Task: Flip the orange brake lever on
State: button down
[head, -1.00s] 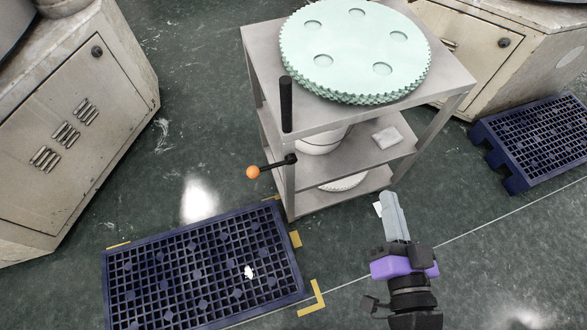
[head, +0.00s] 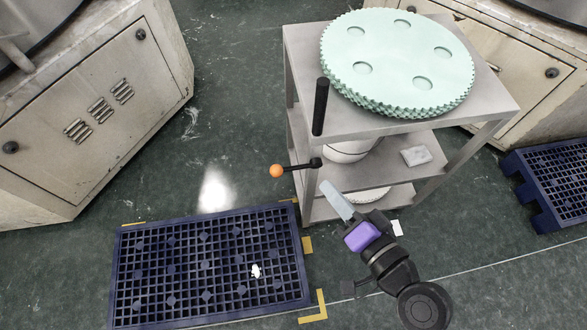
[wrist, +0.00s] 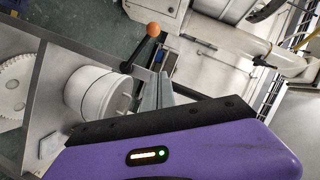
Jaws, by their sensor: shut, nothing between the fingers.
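The brake lever is a dark bar with an orange ball (head: 277,171) on its end. It sticks out to the left from a black pivot (head: 316,163) on the front left leg of the metal cart (head: 300,60). In the wrist view the orange ball (wrist: 153,30) is at the top centre, beyond the fingertips. My gripper (head: 325,186) is shut and empty, its grey fingers pointing up and left, below and right of the lever in the head view. I see no contact with the lever.
Pale green toothed discs (head: 400,60) lie on the cart top. A black upright handle (head: 320,105) rises at its left corner. A white bucket (wrist: 98,92) stands on a shelf. A blue pallet (head: 210,265) lies lower left; open floor is left of the cart.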

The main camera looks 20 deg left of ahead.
jog(key=shift+w+a, duration=0.1)
send_over(298, 168)
jog(key=d, duration=0.2)
notch_tip(298, 168, down, 2)
jog(key=shift+s+a+f, duration=0.35)
jog(key=shift+s+f, duration=0.05)
jog(key=shift+s, duration=0.15)
jog(key=shift+s+a+f, duration=0.3)
jog(key=shift+s+f, duration=0.1)
jog(key=shift+s, duration=0.15)
jog(key=shift+s+a+f, duration=0.45)
jog(key=shift+a, duration=0.05)
jog(key=shift+a+f+p, duration=0.1)
jog(key=shift+a+p, duration=0.05)
jog(key=shift+p, duration=0.3)
notch_tip(298, 168, down, 9)
jog(key=a+n+t+h+p, duration=0.1)
jog(key=n+h+p, duration=0.2)
jog(key=n, duration=0.2)
jog(key=shift+s+r+h, duration=0.2)
jog(key=shift+s+h, duration=0.1)
jog(key=shift+s, duration=0.05)
